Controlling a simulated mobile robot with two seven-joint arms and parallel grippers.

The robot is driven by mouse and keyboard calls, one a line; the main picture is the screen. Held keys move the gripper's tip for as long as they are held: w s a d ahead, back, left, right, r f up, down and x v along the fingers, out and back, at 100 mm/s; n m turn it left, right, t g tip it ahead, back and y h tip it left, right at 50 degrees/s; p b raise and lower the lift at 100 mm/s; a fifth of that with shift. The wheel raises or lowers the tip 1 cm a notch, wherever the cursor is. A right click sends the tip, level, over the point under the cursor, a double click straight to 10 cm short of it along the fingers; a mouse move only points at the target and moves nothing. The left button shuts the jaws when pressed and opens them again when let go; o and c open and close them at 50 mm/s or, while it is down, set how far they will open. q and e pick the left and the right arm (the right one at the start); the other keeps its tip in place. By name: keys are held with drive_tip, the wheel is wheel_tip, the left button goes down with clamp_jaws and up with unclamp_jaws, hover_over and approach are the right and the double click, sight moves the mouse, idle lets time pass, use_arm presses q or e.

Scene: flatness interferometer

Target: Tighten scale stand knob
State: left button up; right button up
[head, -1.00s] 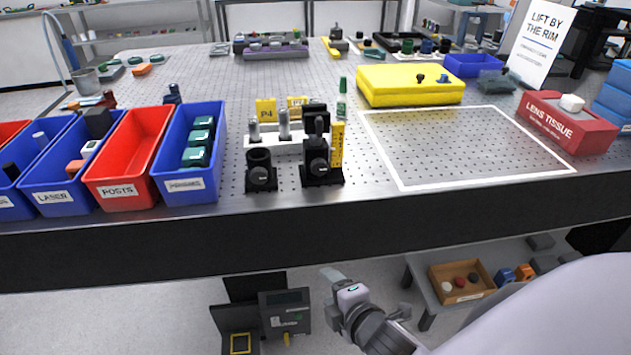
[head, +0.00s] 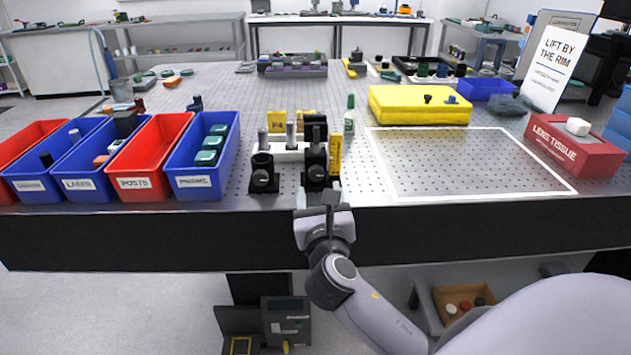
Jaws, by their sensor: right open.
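The scale stand (head: 315,150) is a black holder near the front edge of the perforated table. A yellow scale (head: 335,154) stands upright at its right side. Its dark round knob (head: 316,171) faces me, low on the front. My right gripper (head: 319,194) is open, just in front of and below the knob, at the table's front edge. Its fingers point at the stand and hide part of its base. I cannot tell whether a finger touches the stand. My left gripper is out of view.
A shorter black post holder (head: 263,174) with its own knob stands close on the left. A white rack (head: 283,145) with metal posts is behind. Blue and red bins (head: 203,180) line the left. A white-outlined area (head: 450,165) on the right is clear.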

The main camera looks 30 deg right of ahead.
sight(317, 175)
drive_tip(key=shift+x, duration=2.8)
drive_tip(key=shift+s, duration=0.1)
drive_tip(key=shift+c, duration=0.2)
drive_tip(key=c, duration=1)
